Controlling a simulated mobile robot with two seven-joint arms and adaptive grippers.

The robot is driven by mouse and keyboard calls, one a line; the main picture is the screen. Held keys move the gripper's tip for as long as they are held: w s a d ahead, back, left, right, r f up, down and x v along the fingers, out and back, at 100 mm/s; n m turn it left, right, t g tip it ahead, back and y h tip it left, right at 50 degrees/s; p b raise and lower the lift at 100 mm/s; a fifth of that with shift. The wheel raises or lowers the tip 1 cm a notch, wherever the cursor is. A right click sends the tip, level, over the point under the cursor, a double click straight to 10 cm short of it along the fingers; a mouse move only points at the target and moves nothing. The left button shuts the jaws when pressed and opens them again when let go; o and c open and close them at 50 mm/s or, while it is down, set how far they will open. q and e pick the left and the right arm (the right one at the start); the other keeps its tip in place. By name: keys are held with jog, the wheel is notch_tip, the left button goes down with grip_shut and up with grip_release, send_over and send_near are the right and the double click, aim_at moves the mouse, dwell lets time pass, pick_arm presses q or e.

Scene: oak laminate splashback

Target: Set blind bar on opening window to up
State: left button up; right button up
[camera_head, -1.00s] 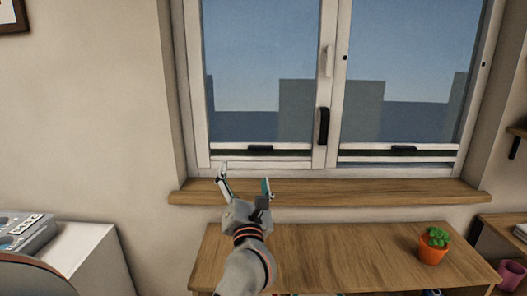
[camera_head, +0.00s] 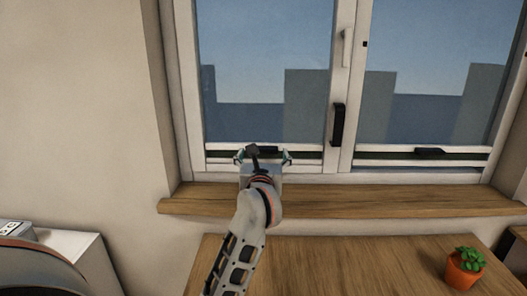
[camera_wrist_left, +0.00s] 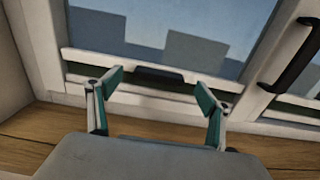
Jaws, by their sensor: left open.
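The left window sash shows a pale blind bar with a dark grip (camera_head: 266,149) low across its pane. In the left wrist view the same dark grip (camera_wrist_left: 158,74) lies ahead of and between my fingertips. My left gripper (camera_head: 262,157) is open, with its fingers spread to either side of the grip. I cannot tell whether it touches the bar. A black window handle (camera_head: 338,124) is on the middle frame to the right; it also shows in the left wrist view (camera_wrist_left: 297,54). My right gripper is not in view.
A wooden sill (camera_head: 400,203) runs below the window. A wooden table (camera_head: 340,265) stands in front, with a potted plant (camera_head: 465,268) at its right. The right sash has a similar dark grip (camera_head: 429,151). A white cabinet (camera_head: 75,257) is at the left.

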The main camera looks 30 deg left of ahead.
aim_at(264, 149)
pick_arm(q)
jog(key=shift+x, duration=1.45)
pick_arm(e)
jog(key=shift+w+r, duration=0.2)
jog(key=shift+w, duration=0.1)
